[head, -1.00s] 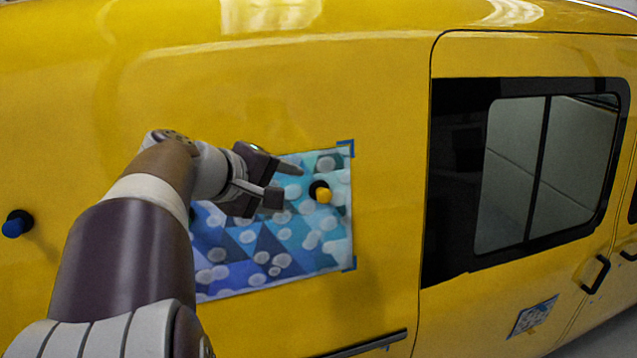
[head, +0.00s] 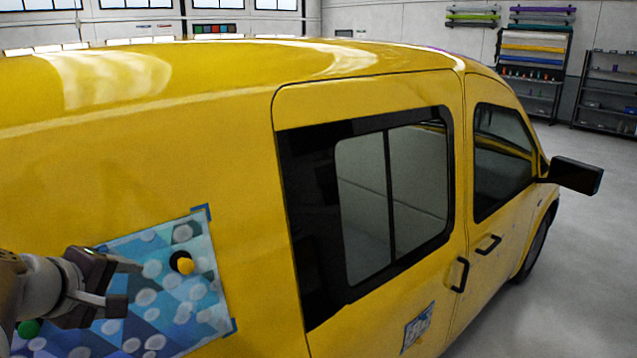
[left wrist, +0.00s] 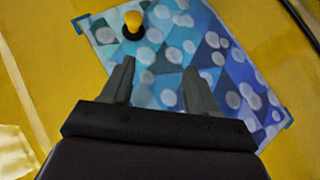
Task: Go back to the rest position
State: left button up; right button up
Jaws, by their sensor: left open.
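My left gripper (head: 122,284) is open and empty at the lower left of the head view, in front of a blue patterned vinyl sheet (head: 150,325) on the yellow van's side. In the left wrist view its two fingers (left wrist: 160,85) stand apart with the sheet (left wrist: 225,80) behind them. Blue tape holds the sheet's corners. A yellow-knobbed black magnet (head: 182,264) sits on the sheet near its upper right corner; it also shows in the left wrist view (left wrist: 133,24). My right gripper is not in view.
The yellow van (head: 190,160) fills most of the head view, with a dark side window (head: 390,200) and a protruding mirror (head: 576,175). A green knob (head: 28,328) shows beside my arm. Shelves (head: 608,95) stand at the back right. The floor at right is clear.

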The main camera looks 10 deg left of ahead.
pick_arm(q)
jog(key=s+d+f+m+g+b, duration=0.1)
jog(key=d+f+m+g+b, duration=0.15)
jog(key=f, duration=0.65)
jog(key=s+d+f+m+g+b, duration=0.1)
jog(key=s+f+m+g+b, duration=0.15)
jog(key=f, duration=0.65)
jog(key=s+d+f+m+g+b, duration=0.1)
jog(key=d+f+m+b, duration=0.15)
jog(key=f, duration=0.55)
jog(key=s+d+f+m+g+b, duration=0.3)
jog(key=d+f+m+b, duration=0.3)
jog(key=d+f, duration=0.4)
notch_tip(320, 180, down, 4)
jog(key=shift+s+r+m+b, duration=0.1)
jog(key=shift+s+m+b, duration=0.25)
jog(key=shift+s, duration=0.1)
